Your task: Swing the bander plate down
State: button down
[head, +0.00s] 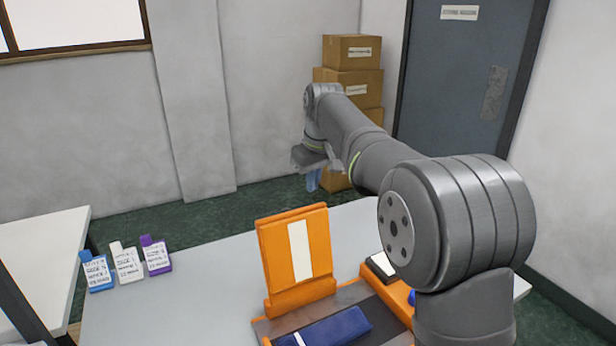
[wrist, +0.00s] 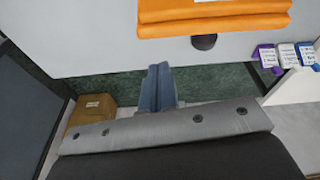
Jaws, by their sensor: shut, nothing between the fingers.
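The bander plate (head: 276,247) is an orange panel with a white strip on its face. It stands raised, near upright, at the back of an orange-framed base on the grey table. A navy folded item (head: 337,328) with a white band lies on the dark bed in front of it. In the wrist view the orange plate (wrist: 215,18) shows at the top, with a dark knob (wrist: 204,42) sticking out from it. My gripper (wrist: 158,68) is shut and empty, its blue fingers apart from the plate. In the head view my gripper (head: 313,183) hangs beyond the table's far edge, behind the plate.
Blue, white and purple labelled bottles (head: 125,262) stand on the table (head: 195,300) left of the plate. Cardboard boxes (head: 353,52) are stacked by the back wall near a door. A white-topped table (head: 45,250) is at the left. My arm crosses over the right side.

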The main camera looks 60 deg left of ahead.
aim_at(322, 236)
jog(key=shift+m, duration=0.9)
jog(key=x, duration=0.8)
jog(key=shift+s+d+f, duration=0.1)
jog(key=shift+s+f, duration=0.2)
jog(key=shift+f, duration=0.05)
jog(key=shift+d, duration=4.25)
jog(key=shift+r, duration=0.1)
jog(key=a+v, duration=0.1)
jog(key=v, duration=0.5)
jog(key=shift+a+r, duration=0.25)
jog(key=shift+r, duration=0.3)
